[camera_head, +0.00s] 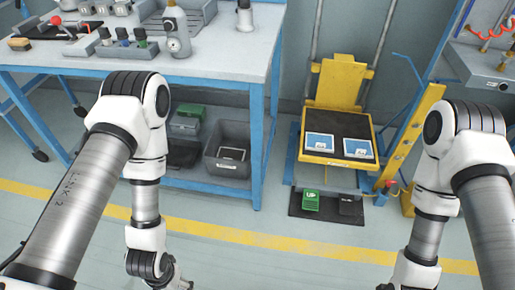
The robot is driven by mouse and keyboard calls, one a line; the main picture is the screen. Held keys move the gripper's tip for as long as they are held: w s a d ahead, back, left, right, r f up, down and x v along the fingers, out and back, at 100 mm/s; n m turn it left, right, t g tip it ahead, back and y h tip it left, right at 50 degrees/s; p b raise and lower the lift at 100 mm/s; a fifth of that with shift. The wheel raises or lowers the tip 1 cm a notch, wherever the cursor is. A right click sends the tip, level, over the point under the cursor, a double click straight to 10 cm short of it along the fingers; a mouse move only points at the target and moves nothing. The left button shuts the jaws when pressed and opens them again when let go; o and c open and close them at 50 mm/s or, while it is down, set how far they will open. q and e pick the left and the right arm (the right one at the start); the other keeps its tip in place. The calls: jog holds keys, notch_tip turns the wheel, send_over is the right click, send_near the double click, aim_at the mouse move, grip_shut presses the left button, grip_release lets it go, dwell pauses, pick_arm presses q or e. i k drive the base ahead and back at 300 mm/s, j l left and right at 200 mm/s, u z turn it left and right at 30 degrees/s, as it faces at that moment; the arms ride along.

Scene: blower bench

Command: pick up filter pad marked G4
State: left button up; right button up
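Two flat filter pads with blue borders and pale faces lie side by side on the dark top of the yellow lift platform. One is the left pad (320,142), the other the right pad (358,148). Each has a small label near its front edge, too small to read, so I cannot tell which is G4. My two arms hang down at left and right, well in front of the platform.
The yellow lift platform (318,160) stands right of the blue-framed workbench (230,62), which holds tools and a gauge. A green UP pedal (310,200) and a dark pedal lie below the platform. A blue-and-yellow post (408,140) stands at its right. The floor in front is clear.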

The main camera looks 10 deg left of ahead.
aim_at(353, 147)
jog(key=i+l+u, duration=0.4)
jog(key=i+l, duration=0.3)
jog(key=i, duration=0.15)
